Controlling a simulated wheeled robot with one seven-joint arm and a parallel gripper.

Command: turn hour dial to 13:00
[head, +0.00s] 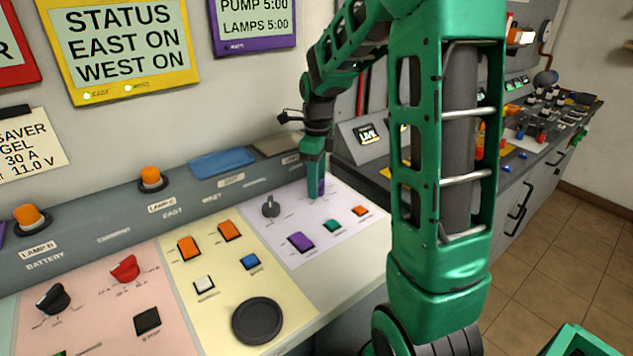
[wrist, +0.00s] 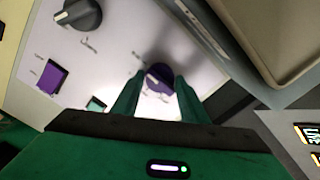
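A round purple dial (wrist: 160,77) with a pale mark stands on the white panel section, between my gripper's two fingers in the wrist view. Its label is too blurred to read. In the head view the purple dial (head: 321,186) is partly hidden by my gripper (head: 314,190), which points down at it. In the wrist view my gripper (wrist: 159,92) has its fingers on either side of the dial, very near it. Whether they press on it I cannot tell. A purple-framed display (head: 254,22) above reads PUMP 5:00 and LAMPS 5:00.
A grey knob (head: 270,206) stands left of the purple dial. Purple (head: 301,242), green (head: 332,226) and orange (head: 360,210) buttons sit in front. A grey box with a LIVE display (head: 367,133) stands close to the right. A blue pad (head: 222,163) lies behind.

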